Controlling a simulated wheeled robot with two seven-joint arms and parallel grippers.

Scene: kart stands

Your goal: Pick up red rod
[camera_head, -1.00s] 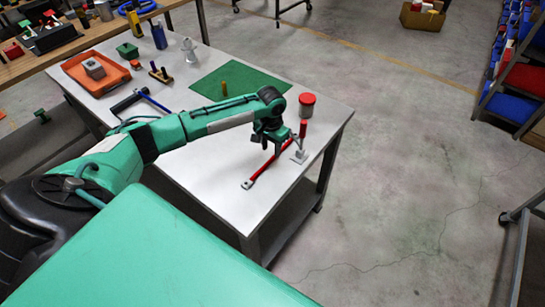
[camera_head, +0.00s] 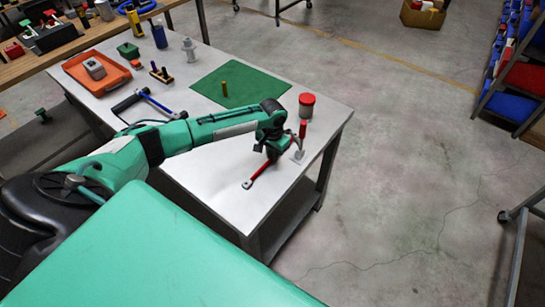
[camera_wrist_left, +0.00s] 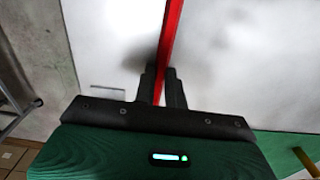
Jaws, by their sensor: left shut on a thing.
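The red rod (camera_head: 260,173) is a long thin bar with a pale eye at its near end. It is at the right part of the white table. My left gripper (camera_head: 272,154) is shut on the rod, and the arm covers the rod's far part in the head view. In the left wrist view the rod (camera_wrist_left: 173,30) runs between the two dark fingers of my left gripper (camera_wrist_left: 161,85). I cannot tell whether the rod touches the tabletop. My right gripper is not in view.
Close right of the gripper stands a grey clamp with a red handle (camera_head: 302,130). Behind it is a red-lidded container (camera_head: 306,105). A green mat (camera_head: 245,84), a blue-framed tool (camera_head: 155,102) and an orange tray (camera_head: 80,72) lie further left. The table's near part is clear.

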